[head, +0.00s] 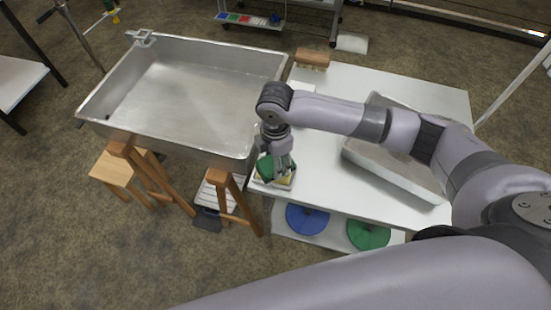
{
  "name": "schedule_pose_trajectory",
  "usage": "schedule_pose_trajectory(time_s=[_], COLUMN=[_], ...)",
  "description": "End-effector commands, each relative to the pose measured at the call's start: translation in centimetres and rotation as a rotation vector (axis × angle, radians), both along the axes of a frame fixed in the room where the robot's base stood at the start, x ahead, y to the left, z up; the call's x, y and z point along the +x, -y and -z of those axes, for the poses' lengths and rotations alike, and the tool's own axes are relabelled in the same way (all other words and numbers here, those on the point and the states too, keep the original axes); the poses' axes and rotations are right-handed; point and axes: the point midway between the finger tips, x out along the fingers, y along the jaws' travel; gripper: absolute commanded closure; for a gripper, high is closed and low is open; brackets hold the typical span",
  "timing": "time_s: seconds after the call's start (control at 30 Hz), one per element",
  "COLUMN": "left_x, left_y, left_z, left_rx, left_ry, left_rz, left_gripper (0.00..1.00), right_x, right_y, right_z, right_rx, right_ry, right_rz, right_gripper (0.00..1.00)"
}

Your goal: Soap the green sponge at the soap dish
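The green sponge (264,168) is at the front left corner of the white table, in the fingers of my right gripper (277,166). The gripper points down and looks closed around the sponge, and its fingers hide part of it. The soap dish (288,187) is a small pale tray directly below, with a yellowish block of soap (286,180) showing under the sponge's edge. The sponge appears to be on or just above the soap; I cannot tell whether they touch. My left gripper is not in view.
A large, empty-looking metal pan (190,90) stands left of the white table (330,85) on wooden legs. A metal tray (390,170) lies on the table's right, under my arm. A wooden-topped brush (312,58) is at the back. Blue (307,218) and green discs (368,234) lie on a lower shelf.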

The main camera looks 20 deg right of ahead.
Motion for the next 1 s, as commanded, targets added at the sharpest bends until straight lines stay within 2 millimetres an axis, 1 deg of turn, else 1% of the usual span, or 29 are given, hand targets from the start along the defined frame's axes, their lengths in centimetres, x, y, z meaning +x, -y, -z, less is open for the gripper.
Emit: schedule_pose_trajectory(time_s=[1.0], left_x=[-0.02], left_y=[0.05], left_z=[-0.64], left_rx=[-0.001], left_ry=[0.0], left_rz=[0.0], left_gripper=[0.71], right_x=[-0.07], right_y=[0.01], right_z=[0.15], right_rx=[0.0], right_ry=[-0.002], right_rz=[0.0], right_gripper=[0.73])
